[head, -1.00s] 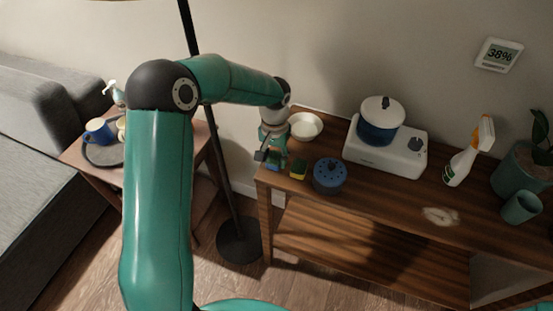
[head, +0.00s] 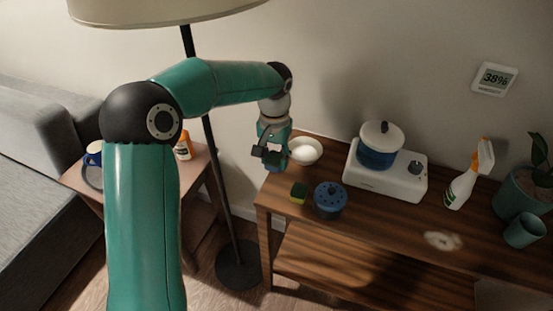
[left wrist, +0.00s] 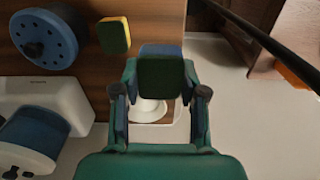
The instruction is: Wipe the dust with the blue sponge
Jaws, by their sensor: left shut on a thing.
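My left gripper (head: 274,158) is shut on the blue sponge (left wrist: 160,49), held above the left end of the wooden table. In the left wrist view the sponge sits between the fingertips of the gripper (left wrist: 160,85), its dark green face toward the camera. In the head view the sponge is small and mostly hidden by the fingers. The dust (head: 443,240) is a pale patch on the table top near the front edge, right of centre, well away from the gripper. My right gripper is not in view.
A yellow-green sponge (head: 298,192) and a round blue holed container (head: 330,199) lie near the front left of the wooden table (head: 390,209). A white bowl (head: 305,151), a white cooker (head: 385,182) with a blue pot (head: 378,153), and a spray bottle (head: 466,178) stand behind.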

